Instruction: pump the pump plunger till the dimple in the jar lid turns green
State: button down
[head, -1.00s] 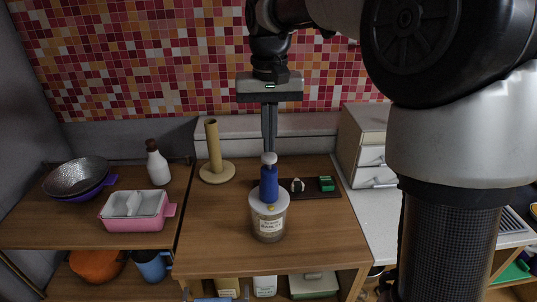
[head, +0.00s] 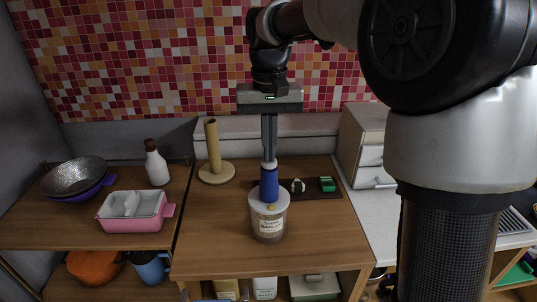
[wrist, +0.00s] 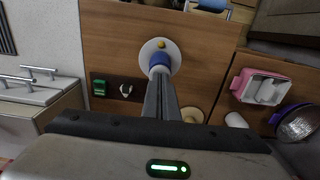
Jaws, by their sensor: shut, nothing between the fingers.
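The clear jar (head: 269,228) with a printed label stands upright on the wooden table. Its pale lid (head: 284,203) carries a blue pump body (head: 269,186) with a white plunger (head: 269,166) on top. The dimple (head: 271,207) on the lid's near side looks yellow; it is also yellow in the wrist view (wrist: 161,44). My gripper (head: 269,158) is shut and empty, pointing straight down. Its fingertips are right over the plunger and appear to touch its top. In the wrist view the fingers (wrist: 160,75) cover part of the plunger.
A dark tray (head: 315,194) with a green block (head: 327,184) and a small white item lies right of the jar. A paper-towel stand (head: 214,150) rises behind left. A white bottle (head: 156,165), pink dish (head: 134,224) and metal colander (head: 75,177) stand on the left shelf.

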jog(key=shift+r+p, duration=1.55)
jog(key=shift+p, duration=0.1)
jog(key=shift+f, duration=0.1)
jog(key=shift+f+b, duration=0.9)
jog(key=shift+f, duration=0.55)
jog(key=shift+r, duration=0.1)
jog(key=shift+r+p, duration=1.45)
jog(key=shift+p, duration=0.15)
jog(key=shift+f, duration=0.15)
